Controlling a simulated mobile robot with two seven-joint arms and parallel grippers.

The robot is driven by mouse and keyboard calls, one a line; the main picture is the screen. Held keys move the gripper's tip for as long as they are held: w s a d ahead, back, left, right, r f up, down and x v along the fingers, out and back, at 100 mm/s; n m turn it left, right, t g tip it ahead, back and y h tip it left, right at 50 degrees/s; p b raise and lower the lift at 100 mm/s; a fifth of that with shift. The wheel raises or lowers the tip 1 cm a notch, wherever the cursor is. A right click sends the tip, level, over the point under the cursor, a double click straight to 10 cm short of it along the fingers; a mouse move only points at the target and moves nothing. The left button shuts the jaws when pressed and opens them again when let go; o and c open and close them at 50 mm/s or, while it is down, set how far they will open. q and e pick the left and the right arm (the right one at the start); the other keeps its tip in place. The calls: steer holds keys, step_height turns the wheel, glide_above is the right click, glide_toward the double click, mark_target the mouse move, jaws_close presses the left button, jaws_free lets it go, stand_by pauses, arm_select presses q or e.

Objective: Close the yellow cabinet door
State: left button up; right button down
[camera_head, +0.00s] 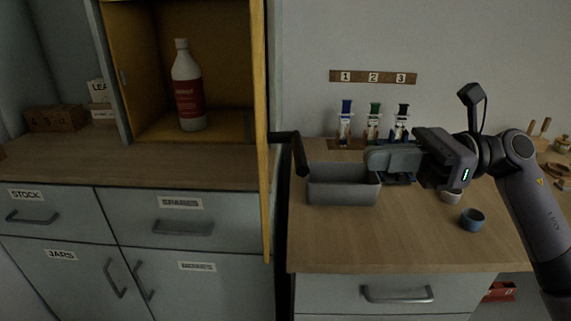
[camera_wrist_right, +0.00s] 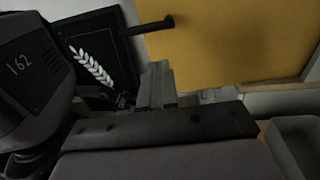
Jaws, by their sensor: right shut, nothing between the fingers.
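The yellow cabinet door (camera_head: 260,130) stands open in the head view, seen nearly edge-on, swung out toward me from the right side of the yellow cabinet (camera_head: 223,60). A dark handle (camera_head: 290,145) sticks out to the right from the door. My right gripper (camera_head: 372,160) is shut and empty, to the right of the door and its handle, above the grey bin. In the right wrist view the door's yellow face (camera_wrist_right: 235,45) fills the upper right, with the dark handle (camera_wrist_right: 150,27) in front of the gripper fingers (camera_wrist_right: 158,85). My left gripper is not in view.
A white bottle with a red label (camera_head: 188,90) stands inside the cabinet. A grey bin (camera_head: 343,188), several capped vials (camera_head: 373,122) in a rack and a blue cup (camera_head: 472,219) are on the right counter (camera_head: 400,235). The counter's front is clear.

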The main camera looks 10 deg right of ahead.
steer(key=a+p, duration=0.1)
steer(key=a, duration=0.2)
steer(key=w+a+p, duration=0.1)
steer(key=a, duration=0.3)
steer(key=w+a+p, duration=0.1)
steer(key=a, duration=0.3)
steer(key=shift+a+r, duration=0.15)
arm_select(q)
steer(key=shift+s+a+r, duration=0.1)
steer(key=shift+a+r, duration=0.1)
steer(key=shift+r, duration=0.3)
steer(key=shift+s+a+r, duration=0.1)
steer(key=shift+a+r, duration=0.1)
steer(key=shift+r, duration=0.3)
arm_select(e)
steer(key=shift+w+a, duration=0.1)
steer(key=shift+a, duration=0.65)
steer(key=shift+a, duration=0.1)
